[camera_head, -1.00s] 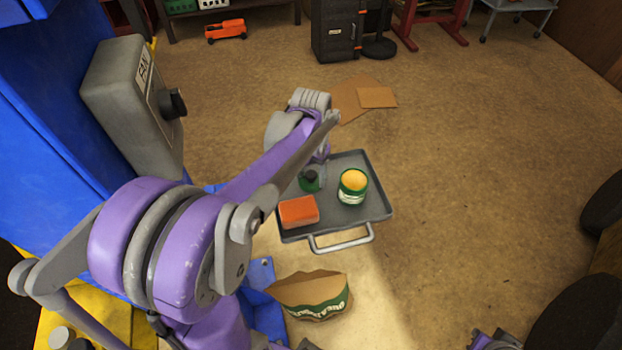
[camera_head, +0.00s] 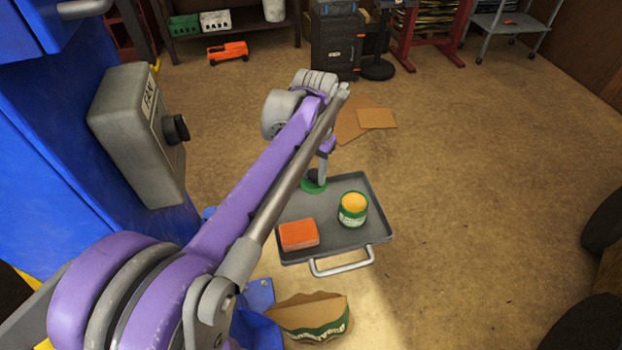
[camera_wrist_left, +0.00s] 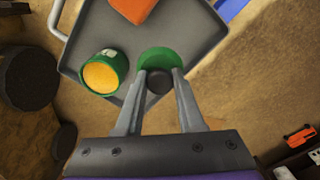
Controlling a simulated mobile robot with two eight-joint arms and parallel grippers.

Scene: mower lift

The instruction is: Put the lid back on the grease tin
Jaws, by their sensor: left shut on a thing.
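The grease tin (camera_head: 353,210) stands open and upright on the grey tray, orange-yellow grease filling its top. It also shows in the left wrist view (camera_wrist_left: 104,73), left of the lid. The green lid (camera_head: 312,187) is at the tray's far left edge in the head view. My left gripper (camera_wrist_left: 158,82) is shut on the lid's dark knob, with the green disc (camera_wrist_left: 160,56) beyond the fingertips. In the head view my left gripper (camera_head: 322,180) partly hides the lid. The lid is beside the tin, apart from it. My right gripper is not in view.
An orange block (camera_head: 299,234) lies on the tray (camera_head: 340,240), near its handle (camera_head: 341,265). A torn cardboard piece with a green band (camera_head: 312,318) is in front. A grey fan box (camera_head: 140,130) stands left.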

